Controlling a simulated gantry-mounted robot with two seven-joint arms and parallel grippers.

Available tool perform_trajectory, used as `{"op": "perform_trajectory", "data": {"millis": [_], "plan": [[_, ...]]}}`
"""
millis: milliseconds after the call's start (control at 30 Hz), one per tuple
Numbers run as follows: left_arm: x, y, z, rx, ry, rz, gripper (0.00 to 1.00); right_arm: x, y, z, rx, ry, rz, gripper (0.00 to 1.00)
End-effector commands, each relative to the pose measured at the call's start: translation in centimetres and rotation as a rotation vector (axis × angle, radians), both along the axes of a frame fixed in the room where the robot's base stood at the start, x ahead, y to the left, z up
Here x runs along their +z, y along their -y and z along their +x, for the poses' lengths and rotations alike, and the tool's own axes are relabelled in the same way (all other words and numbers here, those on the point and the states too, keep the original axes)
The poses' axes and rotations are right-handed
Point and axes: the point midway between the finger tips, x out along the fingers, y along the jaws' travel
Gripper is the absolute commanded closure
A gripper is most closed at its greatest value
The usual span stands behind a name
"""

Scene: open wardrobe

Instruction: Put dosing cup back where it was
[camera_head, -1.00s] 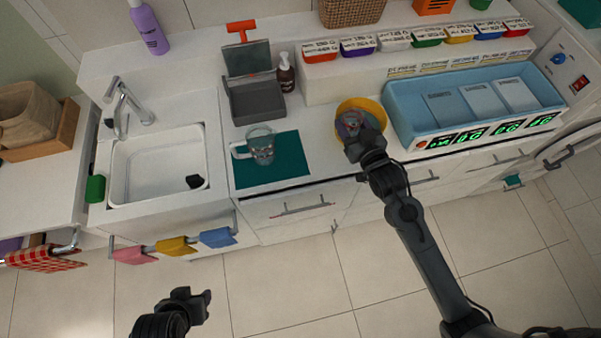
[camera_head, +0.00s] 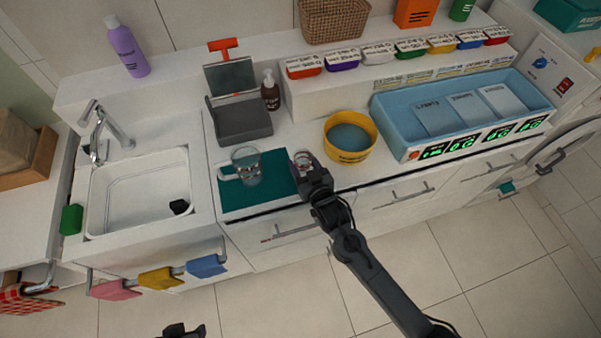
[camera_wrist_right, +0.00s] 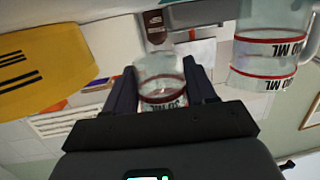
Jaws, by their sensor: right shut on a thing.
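My right gripper (camera_head: 303,163) is shut on a small clear dosing cup, which shows between the fingers in the right wrist view (camera_wrist_right: 160,85) with a red line and ML marking. In the head view the gripper and cup are over the right edge of the teal mat (camera_head: 240,198); I cannot tell if the cup touches it. A larger clear measuring jug (camera_head: 247,166) with a handle stands on the mat, left of the gripper, and also shows in the right wrist view (camera_wrist_right: 268,45). My left gripper (camera_head: 183,330) is at the bottom edge, mostly cut off.
A yellow bowl (camera_head: 360,152) stands right of the mat. A blue tray (camera_head: 395,125) with compartments is farther right. A dark grey scale-like device (camera_head: 243,125) and a brown pump bottle (camera_head: 270,92) stand behind. A sink (camera_head: 110,205) is at left.

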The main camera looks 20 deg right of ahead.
Motion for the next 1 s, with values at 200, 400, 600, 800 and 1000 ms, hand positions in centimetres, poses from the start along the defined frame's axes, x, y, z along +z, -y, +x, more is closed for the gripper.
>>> {"op": "perform_trajectory", "data": {"millis": [200,400,600,800,1000], "plan": [[-0.2,0.0,0.0,-0.001,0.0,0.001,0.54,-0.6,-0.8,0.3,0.0,0.002,-0.001,0.76],[-0.6,0.0,0.0,0.001,0.0,-0.002,0.54,-2.6,-0.8,0.3,0.0,0.0,-0.001,0.76],[-0.9,0.2,0.0,0.006,0.0,-0.009,0.54,-4.4,-0.8,0.3,0.0,0.001,0.0,0.76],[-0.8,0.3,0.0,0.009,-0.001,-0.012,0.54,-4.4,-0.8,0.3,0.0,0.002,0.0,0.76],[-1.0,0.3,0.0,0.008,-0.001,-0.011,0.54,-4.7,-0.8,0.3,0.0,0.002,0.0,0.41]]}}
